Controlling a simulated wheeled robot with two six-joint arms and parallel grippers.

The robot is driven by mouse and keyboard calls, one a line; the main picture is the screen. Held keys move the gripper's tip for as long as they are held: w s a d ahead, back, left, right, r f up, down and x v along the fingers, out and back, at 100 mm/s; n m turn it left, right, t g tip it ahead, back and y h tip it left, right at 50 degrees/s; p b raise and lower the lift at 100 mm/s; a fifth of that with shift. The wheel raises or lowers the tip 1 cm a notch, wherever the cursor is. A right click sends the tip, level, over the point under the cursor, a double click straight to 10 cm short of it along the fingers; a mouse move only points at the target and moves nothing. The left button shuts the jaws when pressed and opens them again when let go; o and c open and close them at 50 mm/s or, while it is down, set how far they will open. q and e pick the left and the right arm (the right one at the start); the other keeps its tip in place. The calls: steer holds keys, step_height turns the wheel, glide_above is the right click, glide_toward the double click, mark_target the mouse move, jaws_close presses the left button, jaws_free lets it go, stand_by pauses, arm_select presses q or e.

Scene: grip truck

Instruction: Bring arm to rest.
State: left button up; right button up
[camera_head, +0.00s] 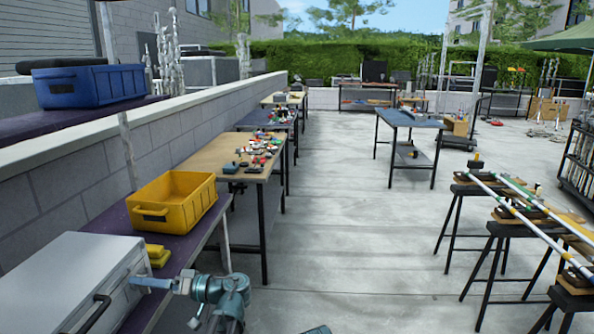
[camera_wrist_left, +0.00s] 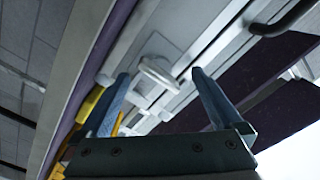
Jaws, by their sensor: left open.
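My left gripper (camera_head: 135,283) is at the lower left of the head view, its blue fingers pointing left at the front side of a silver case (camera_head: 65,275). In the left wrist view the two blue fingers (camera_wrist_left: 160,73) stand apart with nothing held between them. The case's pale latch (camera_wrist_left: 157,70) shows beyond the gap, and a dark handle (camera_wrist_left: 285,18) is at the upper right. I cannot tell whether the fingertips touch the case. My right gripper is not in view.
The case and a yellow crate (camera_head: 150,215) stand on a purple-topped table (camera_head: 200,238) along a block wall. Small yellow pieces (camera_head: 157,256) lie beside the case. A blue crate (camera_head: 88,86) is up left. Trestles with poles (camera_head: 520,205) stand right. The middle floor (camera_head: 340,220) is clear.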

arm_select(q)
steer(key=n, duration=0.3)
steer(key=shift+s+n, duration=0.1)
steer(key=shift+n, duration=1.9)
